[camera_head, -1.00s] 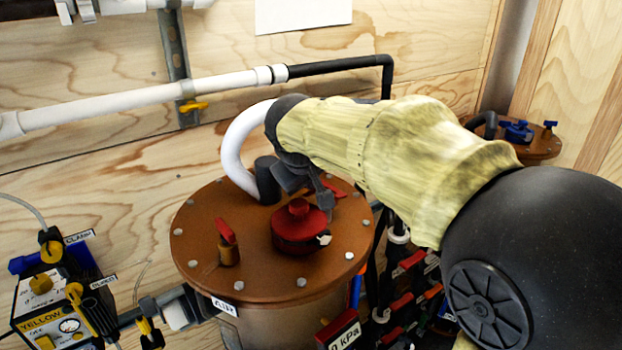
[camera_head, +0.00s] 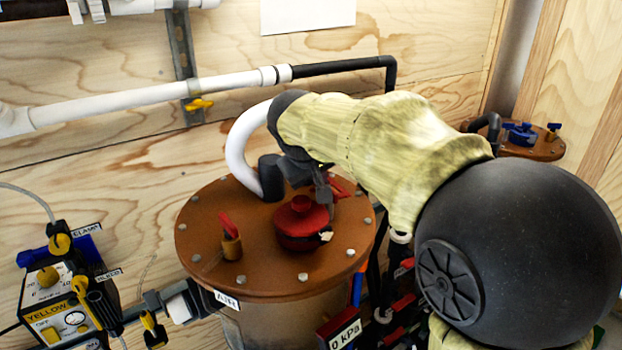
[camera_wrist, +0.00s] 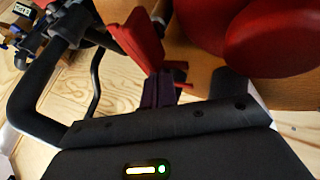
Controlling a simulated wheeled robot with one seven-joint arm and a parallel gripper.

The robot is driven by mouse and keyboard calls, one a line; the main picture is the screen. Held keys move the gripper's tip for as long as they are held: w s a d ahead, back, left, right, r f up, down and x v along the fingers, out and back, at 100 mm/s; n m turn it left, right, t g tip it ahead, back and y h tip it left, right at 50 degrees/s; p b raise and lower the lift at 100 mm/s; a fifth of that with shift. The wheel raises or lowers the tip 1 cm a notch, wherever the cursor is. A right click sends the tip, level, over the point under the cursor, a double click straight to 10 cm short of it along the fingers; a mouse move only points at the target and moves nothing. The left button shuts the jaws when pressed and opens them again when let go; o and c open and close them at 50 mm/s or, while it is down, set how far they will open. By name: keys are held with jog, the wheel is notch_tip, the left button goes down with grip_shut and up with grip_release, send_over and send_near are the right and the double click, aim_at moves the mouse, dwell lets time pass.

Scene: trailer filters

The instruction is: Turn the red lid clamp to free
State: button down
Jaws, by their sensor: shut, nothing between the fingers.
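A brown round tank lid (camera_head: 262,278) carries a red central knob (camera_head: 299,225). A red lever (camera_head: 342,187) lies low on the lid behind my gripper, partly hidden by it; it looks like the lid clamp. My gripper (camera_head: 327,192) is shut and empty, pointing down just right of and behind the central knob, close to the red lever. Whether it touches the lever is unclear. In the wrist view, a red lever-like part (camera_wrist: 138,32) is close above the gripper, and the rounded red knob (camera_wrist: 275,35) fills the upper right.
A brass valve with a red handle (camera_head: 229,238) stands on the lid's left. A white hose (camera_head: 236,150) bends down to the lid beside my wrist. A yellow-labelled control box (camera_head: 65,300) is at lower left. A second lid with blue fittings (camera_head: 540,145) is at the back right.

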jog(key=shift+a, duration=0.15)
jog(key=shift+s+a, duration=0.4)
jog(key=shift+a, duration=0.2)
jog(key=shift+s+a, duration=0.15)
jog(key=shift+a, duration=0.45)
jog(key=a, duration=0.1)
jog(key=s+a, duration=0.1)
jog(key=a, duration=0.1)
jog(key=shift+s+b, duration=0.15)
jog(key=shift+b, duration=0.2)
jog(key=v, duration=1)
jog(key=shift+s+d, duration=0.1)
